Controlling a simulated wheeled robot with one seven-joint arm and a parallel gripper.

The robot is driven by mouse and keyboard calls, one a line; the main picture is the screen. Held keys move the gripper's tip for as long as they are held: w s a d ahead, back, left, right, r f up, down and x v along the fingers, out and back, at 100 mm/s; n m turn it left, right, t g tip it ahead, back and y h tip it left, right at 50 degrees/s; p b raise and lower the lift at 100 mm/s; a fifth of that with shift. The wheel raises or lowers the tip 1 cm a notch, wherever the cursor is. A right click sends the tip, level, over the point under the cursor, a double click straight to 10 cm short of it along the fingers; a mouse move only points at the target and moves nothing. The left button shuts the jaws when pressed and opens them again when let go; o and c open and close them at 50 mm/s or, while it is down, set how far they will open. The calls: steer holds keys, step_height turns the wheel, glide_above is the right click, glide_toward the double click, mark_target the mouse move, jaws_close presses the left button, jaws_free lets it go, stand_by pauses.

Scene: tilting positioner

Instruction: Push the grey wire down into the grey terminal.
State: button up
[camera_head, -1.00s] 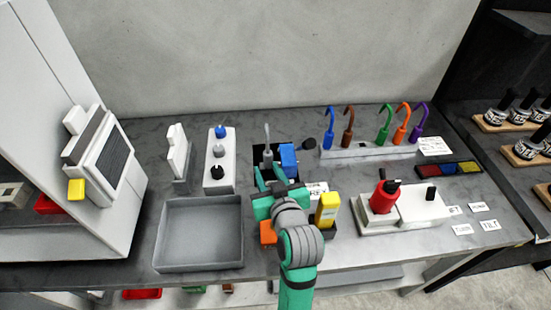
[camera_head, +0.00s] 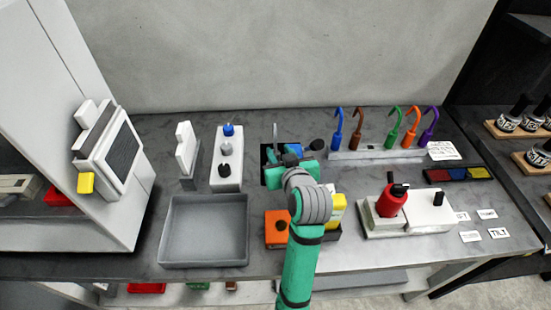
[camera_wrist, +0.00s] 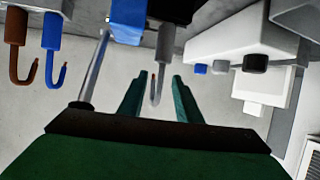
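A blue block (camera_wrist: 127,18) stands beside the grey body. The grey terminal cannot be told apart clearly; my gripper hides much of that area in the head view.
A rack (camera_head: 375,154) of several coloured hooked wires stands at right. A white block with knobs (camera_head: 227,172) and a grey tray (camera_head: 204,230) are at left. A red-topped device (camera_head: 391,201) is right. A silver rod (camera_wrist: 92,68) passes near the fingers.

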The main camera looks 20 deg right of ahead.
mark_target(276, 148)
steer(key=shift+x, duration=2.2)
steer(key=shift+a, duration=0.15)
jaws_close()
steer(key=shift+r, duration=0.1)
steer(key=shift+r, duration=3.35)
steer(key=shift+s, duration=0.15)
